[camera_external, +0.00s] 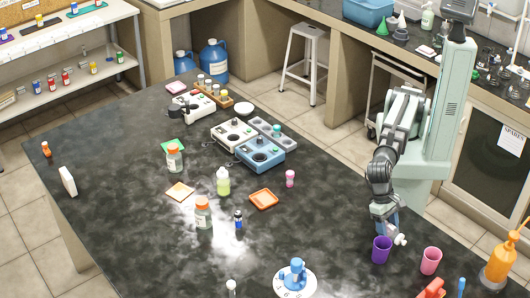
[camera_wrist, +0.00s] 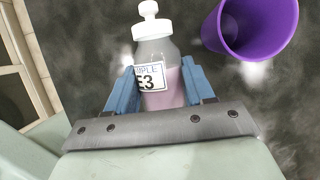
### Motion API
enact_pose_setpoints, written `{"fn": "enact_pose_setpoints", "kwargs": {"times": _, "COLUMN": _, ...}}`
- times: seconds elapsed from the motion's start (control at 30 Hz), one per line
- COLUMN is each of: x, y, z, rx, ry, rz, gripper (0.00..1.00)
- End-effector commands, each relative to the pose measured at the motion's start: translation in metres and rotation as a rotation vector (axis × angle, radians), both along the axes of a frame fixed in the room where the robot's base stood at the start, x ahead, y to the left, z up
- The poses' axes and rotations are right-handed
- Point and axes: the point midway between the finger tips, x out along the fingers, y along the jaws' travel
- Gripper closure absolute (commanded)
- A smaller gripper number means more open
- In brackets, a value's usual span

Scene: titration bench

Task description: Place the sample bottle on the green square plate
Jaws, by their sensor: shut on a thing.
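The sample bottle (camera_wrist: 158,75) has a white cap, pinkish liquid and a label reading "E3" in part. My gripper (camera_wrist: 163,85) is shut on it, with one blue finger on each side. In the external view my gripper (camera_external: 390,222) is low at the right side of the bench, and the bottle's white cap (camera_external: 401,240) pokes out beside it. I cannot tell if the bottle touches the bench.
A purple cup (camera_external: 381,251) is close beside the held bottle and also shows in the wrist view (camera_wrist: 263,28). A pink cup (camera_external: 430,262) is to its right. Orange dishes (camera_external: 264,199), several bottles and the instruments (camera_external: 260,152) occupy the bench middle.

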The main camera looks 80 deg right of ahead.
Motion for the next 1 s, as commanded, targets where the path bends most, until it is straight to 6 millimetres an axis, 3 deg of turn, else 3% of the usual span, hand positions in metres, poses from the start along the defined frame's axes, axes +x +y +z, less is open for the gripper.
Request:
{"fn": "enact_pose_setpoints", "kwargs": {"times": 0.13, "x": 0.0, "y": 0.0, "z": -0.014, "rx": -0.001, "ry": 0.001, "rz": -0.001, "gripper": 0.85}}
{"fn": "enact_pose_setpoints", "kwargs": {"times": 0.53, "x": 0.0, "y": 0.0, "z": -0.017, "rx": 0.0, "ry": 0.0, "rz": -0.001, "gripper": 0.85}}
{"fn": "enact_pose_setpoints", "kwargs": {"times": 0.57, "x": 0.0, "y": 0.0, "z": -0.018, "rx": 0.0, "ry": 0.0, "rz": 0.0, "gripper": 0.46}}
{"fn": "enact_pose_setpoints", "kwargs": {"times": 0.8, "x": 0.0, "y": 0.0, "z": -0.017, "rx": 0.0, "ry": 0.0, "rz": 0.0, "gripper": 0.23}}
{"fn": "enact_pose_setpoints", "kwargs": {"times": 1.0, "x": 0.0, "y": 0.0, "z": -0.017, "rx": 0.0, "ry": 0.0, "rz": 0.0, "gripper": 0.22}}
